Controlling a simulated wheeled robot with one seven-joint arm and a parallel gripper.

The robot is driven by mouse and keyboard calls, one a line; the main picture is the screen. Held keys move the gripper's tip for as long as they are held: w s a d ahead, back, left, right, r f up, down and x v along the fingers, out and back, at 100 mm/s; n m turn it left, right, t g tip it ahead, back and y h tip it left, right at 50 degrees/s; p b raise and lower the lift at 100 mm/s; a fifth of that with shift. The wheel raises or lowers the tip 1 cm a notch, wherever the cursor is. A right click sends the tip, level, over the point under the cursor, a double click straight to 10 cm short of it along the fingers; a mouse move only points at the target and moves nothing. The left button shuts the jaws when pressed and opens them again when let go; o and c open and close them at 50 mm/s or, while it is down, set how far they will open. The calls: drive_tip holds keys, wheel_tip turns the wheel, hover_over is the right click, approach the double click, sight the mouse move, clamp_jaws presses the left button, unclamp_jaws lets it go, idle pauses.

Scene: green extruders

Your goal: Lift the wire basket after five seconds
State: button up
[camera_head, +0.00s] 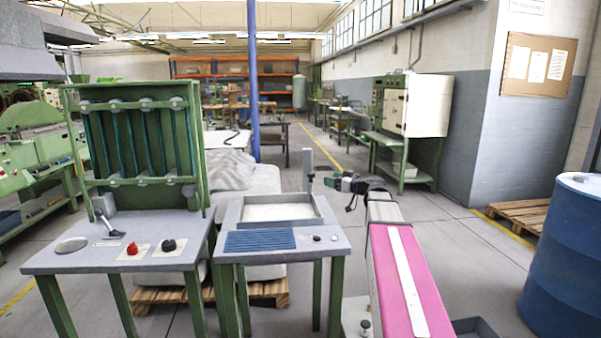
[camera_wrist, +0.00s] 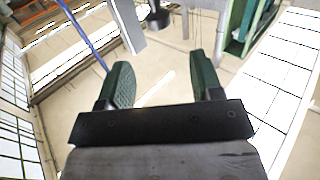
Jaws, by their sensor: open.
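I cannot make out a wire basket in either view. My gripper (camera_head: 332,182) is out at the end of my arm, to the right of a grey upright post (camera_head: 308,170) at the back of the small green-legged table (camera_head: 338,240). In the wrist view my gripper (camera_wrist: 163,82) has its two green ribbed fingers wide apart. Nothing is between them. On the table are a shallow grey tray (camera_head: 317,218) with a pale inside and a blue ribbed mat (camera_head: 259,240).
A second green-legged table (camera_head: 70,262) stands at left with a red knob (camera_head: 132,250), a black knob (camera_head: 169,245) and a tall green rack (camera_head: 200,150). A blue drum (camera_head: 565,260) stands at far right.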

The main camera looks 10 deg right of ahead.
sight(314, 174)
drive_tip(key=x, duration=1.1)
drive_tip(key=shift+w+r, duration=0.1)
